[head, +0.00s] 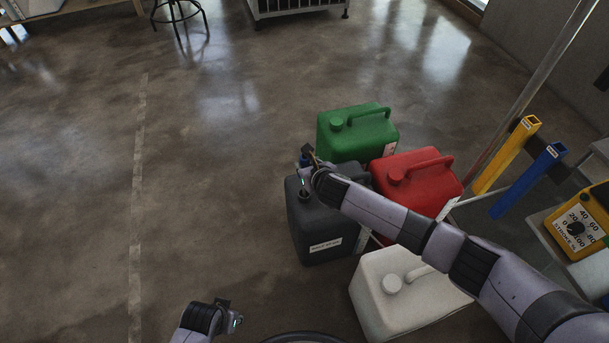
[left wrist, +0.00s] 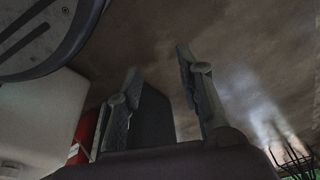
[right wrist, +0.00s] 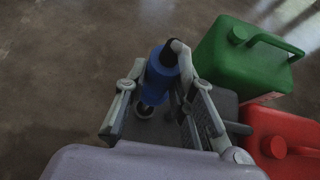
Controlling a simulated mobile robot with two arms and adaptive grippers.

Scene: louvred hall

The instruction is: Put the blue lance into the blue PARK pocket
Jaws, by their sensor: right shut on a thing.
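The blue lance (right wrist: 160,78) is between the fingers of my right gripper (right wrist: 158,62), which is shut on it. A small blue part of the lance (head: 303,159) shows at my right gripper (head: 308,168) in the head view. It is over the dark grey can (head: 322,225), at its open mouth (head: 304,193); whether the lower end is inside the mouth I cannot tell. The blue pocket (head: 528,183) is a slanted square tube with a small label on the right, well away from the lance. My left gripper (head: 228,312) is open and empty; its spread fingers (left wrist: 160,75) show in the left wrist view.
A green can (head: 350,140), a red can (head: 425,180) and a white can (head: 385,305) stand around the dark grey one. A yellow tube (head: 508,155) is beside the blue pocket, near a metal pole (head: 530,80). The floor at left is clear.

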